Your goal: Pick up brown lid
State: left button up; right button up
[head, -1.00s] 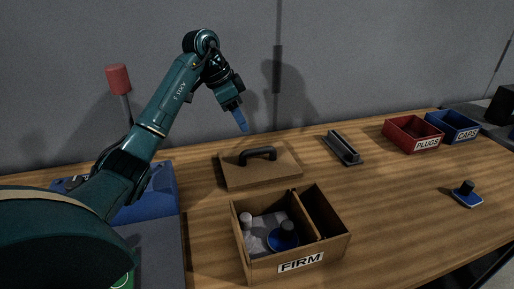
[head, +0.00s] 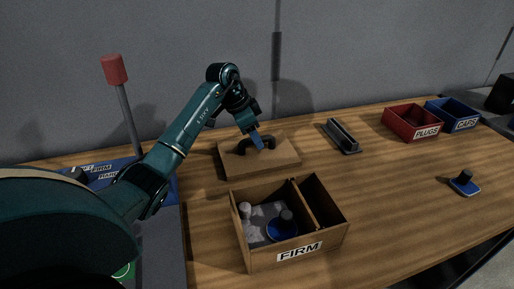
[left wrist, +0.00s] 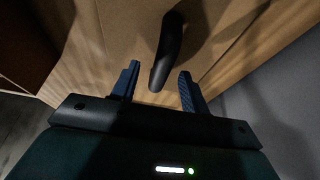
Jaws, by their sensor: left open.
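The brown lid (head: 231,164) lies flat on the wooden table behind the box marked FIRM. A black arched handle stands on its middle; in the left wrist view the handle (left wrist: 167,50) runs between my two blue fingers. My left gripper (head: 257,140) is at the handle from above, and in the left wrist view the gripper (left wrist: 158,88) is open, with a finger on each side and gaps visible. Whether the fingertips reach below the handle's top I cannot tell. My right gripper is not in view.
The open FIRM box (head: 249,256) holds a blue-based knob piece and other small parts. A grey handled bar (head: 341,137) lies right of the lid. Red PLUGS (head: 402,123) and blue CAPS (head: 447,117) bins stand at the back right. A blue knob piece (head: 465,184) lies at the right.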

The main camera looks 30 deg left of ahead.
pick_arm(q)
jog(key=shift+x, duration=1.1)
grip_shut()
